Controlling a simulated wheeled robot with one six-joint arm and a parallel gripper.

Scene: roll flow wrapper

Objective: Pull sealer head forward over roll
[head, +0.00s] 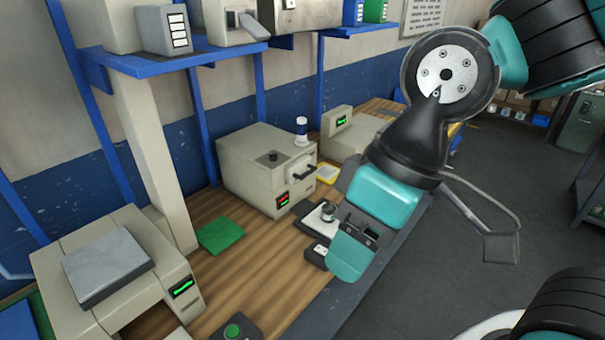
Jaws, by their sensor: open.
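My gripper (357,232) is at the lower end of my teal and black arm, above the front part of the wooden bench. It is open, with its fingertips mostly hidden by the arm. A small device with a short metal cylinder (328,212) on a pale plate stands just left of it. I cannot tell whether the gripper touches the device, and part of it is hidden. A beige box machine (268,175) with a black front handle (304,173) and a red display stands behind. I cannot tell for sure which part is the sealer head or the roll.
A scale-like machine (105,265) with a grey top plate stands at the left. A green mat (221,234) and a green button box (233,331) lie on the bench. Another beige machine (350,128) stands farther back. A blue shelf (170,63) hangs above.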

